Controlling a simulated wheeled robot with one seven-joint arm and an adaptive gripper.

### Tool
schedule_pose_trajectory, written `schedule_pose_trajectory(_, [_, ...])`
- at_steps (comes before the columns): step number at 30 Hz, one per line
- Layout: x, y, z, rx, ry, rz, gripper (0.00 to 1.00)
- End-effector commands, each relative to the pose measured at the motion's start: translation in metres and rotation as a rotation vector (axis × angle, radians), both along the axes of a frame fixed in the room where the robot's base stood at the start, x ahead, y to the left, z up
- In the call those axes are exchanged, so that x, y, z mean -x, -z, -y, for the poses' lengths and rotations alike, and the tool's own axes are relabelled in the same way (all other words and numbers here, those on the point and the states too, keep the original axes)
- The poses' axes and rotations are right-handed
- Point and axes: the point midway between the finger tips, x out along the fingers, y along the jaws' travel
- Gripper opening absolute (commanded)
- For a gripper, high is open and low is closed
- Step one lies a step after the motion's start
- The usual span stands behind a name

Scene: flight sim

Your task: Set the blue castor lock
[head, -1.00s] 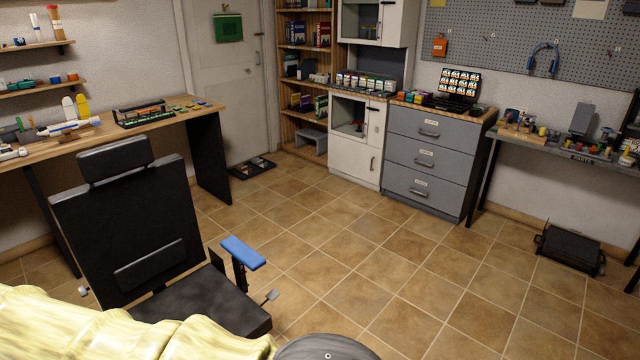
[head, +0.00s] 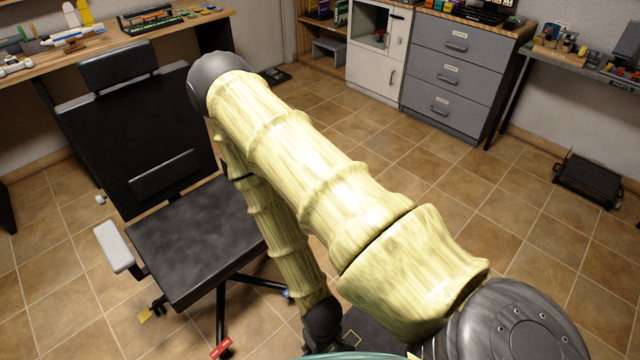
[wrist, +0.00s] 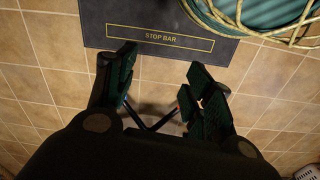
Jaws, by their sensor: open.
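The black office chair (head: 185,235) stands at the left in the head view, on a base with castors. A small blue tab (head: 287,294), which looks like the blue castor lock, shows at the end of a base leg, just left of my forearm. A yellow tab (head: 145,315) and a red tab (head: 222,348) sit at other castors. My gripper (wrist: 160,95) is open low over the tiled floor in the wrist view, its two dark fingers apart. Dark bars, small blue and red bits show between and beside the fingers; I cannot tell what they are.
Grey drawers (head: 455,75) and a workbench (head: 90,45) stand farther back.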

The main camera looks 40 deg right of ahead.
Motion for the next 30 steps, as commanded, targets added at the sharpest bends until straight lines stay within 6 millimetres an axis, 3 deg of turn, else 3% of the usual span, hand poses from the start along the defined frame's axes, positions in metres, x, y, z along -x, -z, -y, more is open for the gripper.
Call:
schedule_pose_trajectory(1, [-0.008,0.02,0.007,0.015,0.021,0.001,0.52])
schedule_pose_trajectory(12, [-0.081,0.123,0.072,0.153,0.313,-0.017,0.52])
schedule_pose_trajectory(21, [-0.144,0.189,0.118,0.211,0.585,-0.016,0.52])
schedule_pose_trajectory(30, [-0.214,0.242,0.153,0.209,0.863,-0.005,0.52])
